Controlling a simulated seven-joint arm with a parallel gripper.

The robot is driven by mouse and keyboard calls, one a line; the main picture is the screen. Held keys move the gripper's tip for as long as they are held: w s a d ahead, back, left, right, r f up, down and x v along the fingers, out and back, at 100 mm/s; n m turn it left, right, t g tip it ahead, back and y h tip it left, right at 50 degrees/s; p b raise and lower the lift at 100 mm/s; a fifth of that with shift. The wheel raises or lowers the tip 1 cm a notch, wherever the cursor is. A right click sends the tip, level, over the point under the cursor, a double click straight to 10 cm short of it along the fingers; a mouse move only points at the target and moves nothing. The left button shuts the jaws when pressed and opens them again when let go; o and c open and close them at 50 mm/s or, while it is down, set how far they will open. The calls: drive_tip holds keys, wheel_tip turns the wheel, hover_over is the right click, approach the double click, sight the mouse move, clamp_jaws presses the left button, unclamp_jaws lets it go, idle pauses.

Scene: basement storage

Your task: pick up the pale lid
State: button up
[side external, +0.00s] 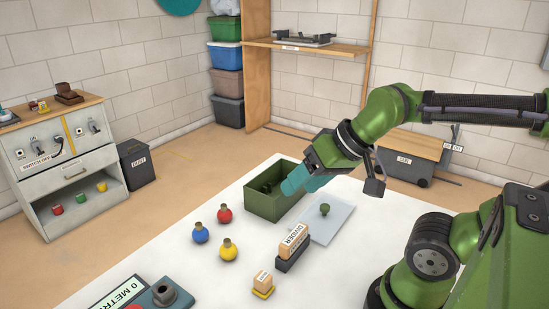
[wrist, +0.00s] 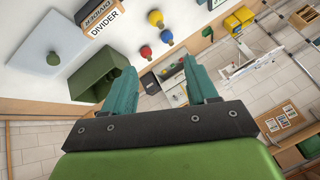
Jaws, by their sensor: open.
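The pale lid (side external: 328,224) is a flat, light grey plate with a dark green knob (side external: 324,209) on top. It lies flat on the white table, just right of the open green box (side external: 270,206). The lid also shows at the upper left of the wrist view (wrist: 35,32). My gripper (side external: 292,184) has teal fingers and appears over the box's right side in the side view, up and left of the knob. In the wrist view the fingers (wrist: 160,70) are spread with nothing between them. The left finger hides part of the box. Dark contents show inside the box.
A divider block (side external: 293,243) in a dark holder stands close to the lid's front left. A small block (side external: 262,283) on a yellow base is nearer the front. Red (side external: 224,213), blue (side external: 200,233) and yellow (side external: 228,249) round flasks stand left. Bare table lies right of the lid.

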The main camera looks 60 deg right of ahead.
drive_tip(key=shift+d, duration=0.1)
drive_tip(key=n+g+h, duration=0.2)
drive_tip(key=n+g, duration=0.5)
drive_tip(key=n, duration=0.1)
hover_over(325, 205)
wheel_tip(325, 205, down, 7)
drive_tip(key=f, duration=1)
drive_tip(key=shift+w+a+f, duration=0.1)
drive_tip(key=shift+a+f, duration=0.1)
drive_tip(key=shift+f, duration=0.1)
drive_tip(key=shift+s+d+f, duration=0.1)
drive_tip(key=shift+f, duration=1.25)
drive_tip(key=shift+s+f, duration=0.1)
drive_tip(key=shift+f, duration=1.2)
clamp_jaws()
